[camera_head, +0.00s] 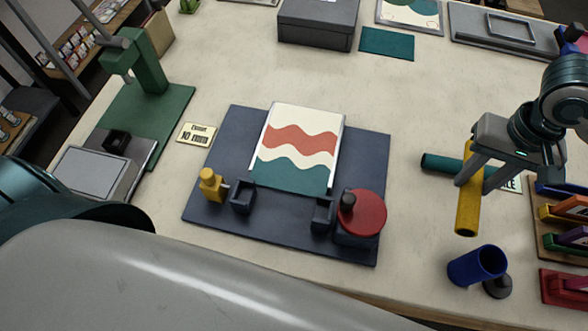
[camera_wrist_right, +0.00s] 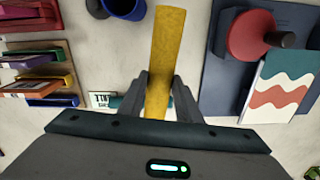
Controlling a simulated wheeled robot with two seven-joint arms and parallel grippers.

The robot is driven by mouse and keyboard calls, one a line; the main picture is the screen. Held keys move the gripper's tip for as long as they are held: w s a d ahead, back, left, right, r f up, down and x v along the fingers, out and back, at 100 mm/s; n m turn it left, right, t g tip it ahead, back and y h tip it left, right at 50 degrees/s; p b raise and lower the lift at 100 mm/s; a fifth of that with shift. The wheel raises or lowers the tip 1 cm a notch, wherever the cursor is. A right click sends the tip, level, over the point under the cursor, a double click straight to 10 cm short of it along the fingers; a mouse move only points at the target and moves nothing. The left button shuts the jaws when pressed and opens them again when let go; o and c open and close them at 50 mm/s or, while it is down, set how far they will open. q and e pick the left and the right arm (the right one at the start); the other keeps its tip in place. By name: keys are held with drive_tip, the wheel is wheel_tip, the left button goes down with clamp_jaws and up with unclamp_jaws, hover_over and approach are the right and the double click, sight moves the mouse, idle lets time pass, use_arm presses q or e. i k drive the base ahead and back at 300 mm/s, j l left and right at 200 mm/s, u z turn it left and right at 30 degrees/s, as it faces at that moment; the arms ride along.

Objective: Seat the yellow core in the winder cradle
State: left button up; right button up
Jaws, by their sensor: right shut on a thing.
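The yellow core (camera_head: 467,212) is a long yellow tube at the right of the head view. My right gripper (camera_head: 474,182) is shut on it near its middle. In the right wrist view the yellow core (camera_wrist_right: 165,50) stands out between the two fingers. The winder (camera_head: 210,205) is a dark blue base plate in the middle of the table. Its cradle has two dark blocks, the left one (camera_head: 242,196) and the right one (camera_head: 322,214), with an open gap between them. The core is well to the right of the cradle. My left gripper does not show.
A teal tube (camera_head: 440,163) lies behind the yellow core. A blue cup (camera_head: 476,265) stands in front of it, beside a dark round piece (camera_head: 497,286). A red knob (camera_head: 363,213) rises at the winder's right. Coloured racks fill the right edge.

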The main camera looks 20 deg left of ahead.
sight(288, 168)
drive_tip(key=k+j, duration=0.15)
drive_tip(key=k, duration=0.25)
drive_tip(key=k+j, duration=0.15)
drive_tip(key=j, duration=0.25)
drive_tip(key=k+j, duration=0.15)
drive_tip(key=j, duration=0.2)
drive_tip(key=k+j, duration=0.1)
drive_tip(key=j, duration=0.3)
drive_tip(key=k+j+u, duration=0.1)
drive_tip(key=j, duration=0.3)
drive_tip(key=k+j, duration=0.2)
drive_tip(key=j, duration=0.2)
